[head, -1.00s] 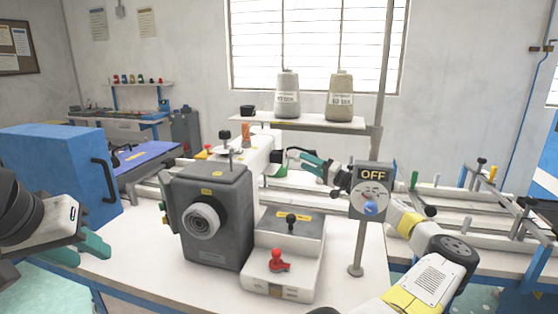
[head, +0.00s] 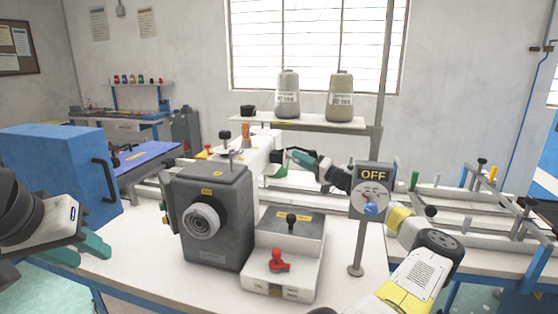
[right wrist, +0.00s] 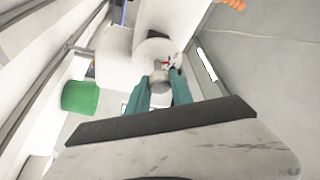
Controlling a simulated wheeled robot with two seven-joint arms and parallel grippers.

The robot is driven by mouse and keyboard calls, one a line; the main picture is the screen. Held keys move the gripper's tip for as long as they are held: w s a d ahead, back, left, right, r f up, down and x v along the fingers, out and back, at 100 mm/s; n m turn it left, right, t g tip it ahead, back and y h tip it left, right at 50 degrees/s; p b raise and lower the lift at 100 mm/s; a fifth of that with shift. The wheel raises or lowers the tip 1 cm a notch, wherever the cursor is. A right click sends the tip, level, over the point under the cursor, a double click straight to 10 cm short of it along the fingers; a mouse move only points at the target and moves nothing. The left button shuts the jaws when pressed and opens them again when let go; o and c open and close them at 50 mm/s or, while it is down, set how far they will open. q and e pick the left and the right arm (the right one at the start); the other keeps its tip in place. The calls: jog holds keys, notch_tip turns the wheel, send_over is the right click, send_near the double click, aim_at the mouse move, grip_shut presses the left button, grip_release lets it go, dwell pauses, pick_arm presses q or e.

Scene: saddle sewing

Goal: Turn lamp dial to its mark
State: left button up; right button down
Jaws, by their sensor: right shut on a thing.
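A small grey round knob, which I take to be the lamp dial (right wrist: 158,82), shows in the right wrist view in front of a pale round face with a small red mark (right wrist: 167,62). My right gripper (right wrist: 160,92) has its teal fingers shut on the knob, one on each side. In the head view the right gripper (head: 296,156) is at the right end of the white machine arm (head: 262,152); the knob itself is too small to make out there. My left gripper (head: 88,250) is open and empty at the lower left, apart from everything.
A grey box with an OFF sign and blue knob (head: 371,200) stands on a post near my right arm. A dark motor housing (head: 213,220) and a block with a red lever (head: 278,262) fill the table's front. Thread cones (head: 288,95) stand on a shelf behind.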

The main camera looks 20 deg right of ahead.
jog(key=shift+n+y, duration=0.9)
jog(key=shift+n, duration=1.1)
jog(key=c, duration=1.1)
grip_release()
jog(key=shift+v, duration=3.95)
jog(key=shift+a, duration=0.1)
